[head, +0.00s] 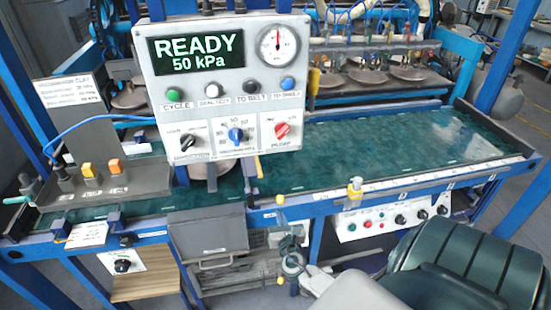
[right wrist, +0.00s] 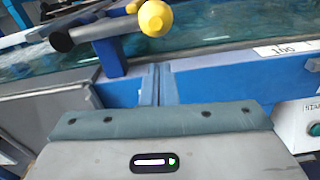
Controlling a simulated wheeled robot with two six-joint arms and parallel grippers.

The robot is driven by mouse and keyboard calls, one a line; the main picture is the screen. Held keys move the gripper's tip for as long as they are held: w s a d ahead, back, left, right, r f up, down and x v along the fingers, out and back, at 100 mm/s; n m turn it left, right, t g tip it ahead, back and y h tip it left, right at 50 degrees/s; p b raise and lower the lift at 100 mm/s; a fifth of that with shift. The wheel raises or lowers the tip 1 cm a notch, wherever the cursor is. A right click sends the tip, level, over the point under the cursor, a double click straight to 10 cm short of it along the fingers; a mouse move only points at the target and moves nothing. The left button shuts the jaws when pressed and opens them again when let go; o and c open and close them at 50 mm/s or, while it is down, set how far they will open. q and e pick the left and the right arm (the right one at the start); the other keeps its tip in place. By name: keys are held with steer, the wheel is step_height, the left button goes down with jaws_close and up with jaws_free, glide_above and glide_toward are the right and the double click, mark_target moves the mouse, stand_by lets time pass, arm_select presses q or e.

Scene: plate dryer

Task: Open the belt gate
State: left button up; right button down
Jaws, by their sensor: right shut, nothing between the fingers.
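A yellow ball knob (head: 280,200) sits at the front rail of the belt bed, below the READY panel. In the right wrist view a yellow ball knob (right wrist: 155,18) is on a bar with a black end (right wrist: 62,40). I cannot make out a separate gate panel for certain. The green belt (head: 330,150) lies behind the rail. My right gripper (head: 290,240) is below the knob, in front of the blue frame. In the right wrist view its closed fingers (right wrist: 158,84) are empty and apart from the knob. My left gripper is not in view.
The READY panel (head: 215,140) stands over the left part of the belt. A lower button panel (head: 390,220) is right of my right gripper. Another yellow knob (head: 355,186) is on the rail.

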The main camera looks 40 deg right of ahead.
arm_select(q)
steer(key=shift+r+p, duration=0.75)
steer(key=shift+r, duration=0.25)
arm_select(e)
steer(key=shift+s+d+r, duration=0.15)
steer(key=shift+d+r, duration=0.1)
steer(key=shift+r, duration=0.45)
steer(key=shift+s+d+r, duration=0.15)
steer(key=shift+d+r, duration=0.05)
steer(key=shift+r, duration=0.45)
